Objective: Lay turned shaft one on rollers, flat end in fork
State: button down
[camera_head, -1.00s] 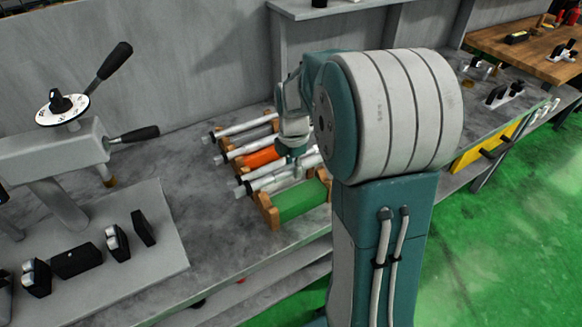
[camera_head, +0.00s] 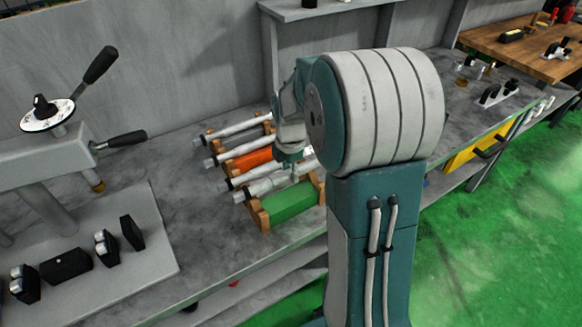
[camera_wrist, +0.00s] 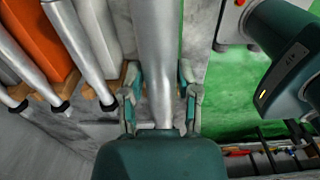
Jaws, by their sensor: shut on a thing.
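My gripper (camera_wrist: 160,98) is shut on a silver turned shaft (camera_wrist: 157,45), with a finger on each side of it. In the head view my gripper (camera_head: 290,158) is over the front part of a row of shafts, beside the green block (camera_head: 292,204). The held shaft's near end is hidden by my gripper body in the wrist view. I cannot tell whether it is clear of its wooden supports. Blocks with pale rollers (camera_head: 105,248) stand on the grey plate (camera_head: 150,275) at left. I cannot tell which part is the fork.
Other shafts (camera_head: 240,130) lie in wooden supports behind, near an orange block (camera_head: 248,160). A machine with black-handled levers (camera_head: 100,65) stands over the plate's far side. Bare grey bench (camera_head: 185,205) lies between rack and plate. A wall is behind.

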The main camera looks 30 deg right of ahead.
aim_at(289, 180)
jog(key=shift+a+f, duration=0.5)
jog(key=shift+a, duration=0.4)
jog(key=shift+f, duration=0.2)
jog(key=shift+d+f, duration=0.7)
jog(key=shift+f, duration=0.15)
jog(key=shift+a+f, duration=0.5)
jog(key=shift+f, duration=0.3)
jog(key=shift+d+f, duration=0.35)
jog(key=shift+f, duration=0.5)
jog(key=shift+a+f, duration=0.1)
jog(key=shift+f, duration=0.05)
jog(key=shift+a, duration=0.15)
